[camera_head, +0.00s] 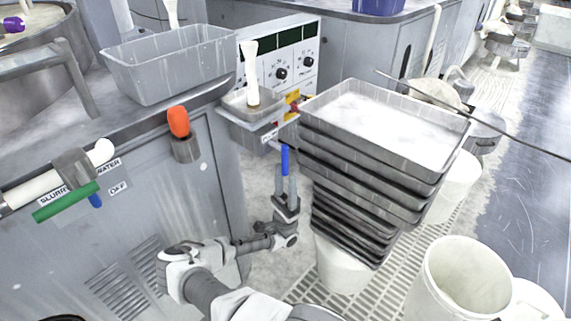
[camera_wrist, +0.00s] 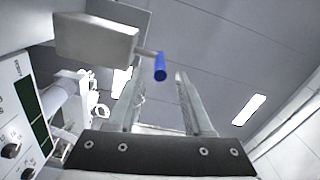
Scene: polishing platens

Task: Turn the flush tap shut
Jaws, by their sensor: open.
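The flush tap shows as a blue lever (camera_head: 285,159) below a grey box under the control panel. In the head view it hangs roughly upright. My gripper (camera_head: 285,180) points up from below, open, with its fingertips around the lever's lower end. In the wrist view the blue lever (camera_wrist: 160,67) sits on a short metal stem from a pale block (camera_wrist: 97,40). There it appears beyond and between the fingertips of my gripper (camera_wrist: 157,76). I cannot tell whether a finger touches it. The valve body is mostly hidden in the head view.
A stack of metal trays (camera_head: 385,120) stands close right of my gripper. A grey cabinet (camera_head: 160,215) is at left, with a green lever (camera_head: 66,201) and an orange knob (camera_head: 178,122). White buckets (camera_head: 462,278) stand on the grated floor at right.

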